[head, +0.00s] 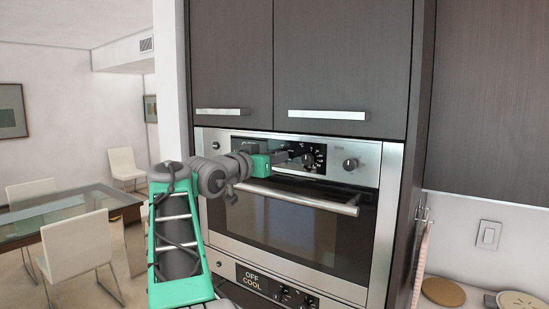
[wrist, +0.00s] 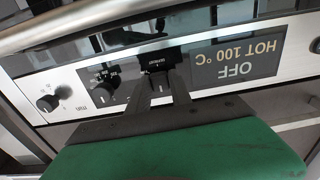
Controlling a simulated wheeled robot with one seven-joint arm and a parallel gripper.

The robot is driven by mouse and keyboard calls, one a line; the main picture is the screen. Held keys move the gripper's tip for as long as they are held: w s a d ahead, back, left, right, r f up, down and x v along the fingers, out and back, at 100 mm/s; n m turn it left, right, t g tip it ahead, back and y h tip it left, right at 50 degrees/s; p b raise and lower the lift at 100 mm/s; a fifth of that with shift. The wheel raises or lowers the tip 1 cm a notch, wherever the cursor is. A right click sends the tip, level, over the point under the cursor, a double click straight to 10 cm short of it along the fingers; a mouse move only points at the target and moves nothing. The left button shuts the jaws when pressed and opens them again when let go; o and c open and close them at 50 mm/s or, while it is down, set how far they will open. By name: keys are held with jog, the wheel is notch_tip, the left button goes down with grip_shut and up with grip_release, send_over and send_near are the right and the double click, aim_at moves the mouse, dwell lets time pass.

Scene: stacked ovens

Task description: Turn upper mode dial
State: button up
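The upper oven's control panel (head: 366,160) carries a row of dials and a display (wrist: 238,60), which reads "OFF HOT 100 °C" upside down in the wrist view. My gripper (wrist: 160,80) is at this panel, beside the display. Its two dark fingers are apart, with a small dark part with a white mark between them; I cannot tell whether they touch it. The fingertips overlap a black labelled piece (wrist: 152,61). A black dial (wrist: 104,92) is just left of the fingers in the wrist view. In the head view my gripper (head: 290,155) hides part of the panel.
The oven door handle (head: 300,197) sticks out below the panel. The lower oven display (head: 254,278) reads "OFF COOL". Cabinets with handles (head: 326,115) are above.

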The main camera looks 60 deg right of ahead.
jog(key=o, duration=0.4)
jog(key=a+b, duration=0.1)
jog(key=a, duration=0.4)
jog(key=w+a+b, duration=0.1)
jog(key=a, duration=0.1)
jog(key=shift+w+a+b, duration=0.1)
jog(key=shift+a+b, duration=0.2)
jog(key=shift+a, duration=0.1)
